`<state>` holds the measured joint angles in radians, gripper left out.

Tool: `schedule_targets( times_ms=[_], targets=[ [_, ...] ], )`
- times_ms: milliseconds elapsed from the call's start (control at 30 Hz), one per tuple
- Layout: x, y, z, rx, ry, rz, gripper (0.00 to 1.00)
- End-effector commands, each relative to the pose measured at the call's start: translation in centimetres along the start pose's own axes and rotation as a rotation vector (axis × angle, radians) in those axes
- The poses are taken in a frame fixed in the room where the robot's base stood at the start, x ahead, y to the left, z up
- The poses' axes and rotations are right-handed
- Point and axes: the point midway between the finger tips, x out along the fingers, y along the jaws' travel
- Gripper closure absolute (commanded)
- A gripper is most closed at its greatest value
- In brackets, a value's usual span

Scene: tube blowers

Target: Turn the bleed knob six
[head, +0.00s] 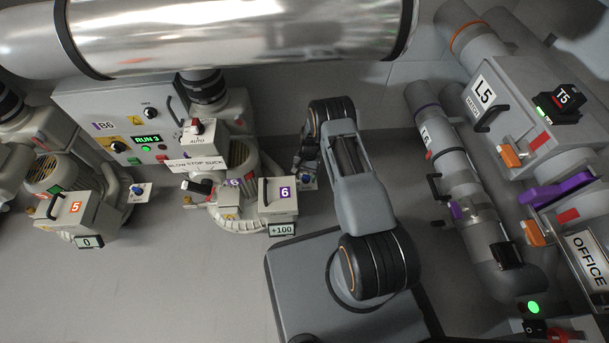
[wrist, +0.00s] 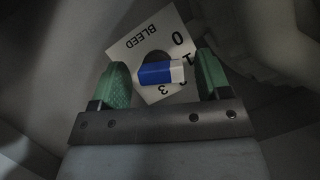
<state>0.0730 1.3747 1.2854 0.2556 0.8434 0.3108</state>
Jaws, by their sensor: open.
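The bleed knob (wrist: 158,73) is a blue bar with a white end, on a white plate (wrist: 128,52) marked BLEED with the figures 0, 1 and 3. In the wrist view its white end points right, below the 1. My gripper (wrist: 162,82) is open, one green pad on each side of the knob, with gaps showing between pads and knob. In the head view my gripper (head: 306,160) hangs over the knob's plate (head: 309,183), right of blower 6 (head: 278,208), and partly hides the knob. The display (head: 282,230) on blower 6 reads +100.
The control cabinet B6 (head: 105,125) shows RUN 3. Blower 5 (head: 75,215), its display reading 0, and another blue knob (head: 137,189) are at the left. A large shiny pipe (head: 235,35) crosses overhead. Pipes and valves stand at the right. The floor in front of the blowers is clear.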

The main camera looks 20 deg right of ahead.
Motion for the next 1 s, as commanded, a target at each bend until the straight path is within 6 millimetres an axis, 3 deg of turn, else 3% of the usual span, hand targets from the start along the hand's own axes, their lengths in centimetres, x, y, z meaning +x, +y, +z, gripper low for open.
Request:
schedule_targets(
  times_ms=[67,567,1000],
  targets=[
    [-0.01,0.00,0.01,0.000,0.000,0.000,0.32],
    [-0.04,0.00,0.00,0.000,0.000,0.000,0.79],
    [-0.08,0.06,-0.10,0.126,0.000,-0.052,0.79]
  ],
)
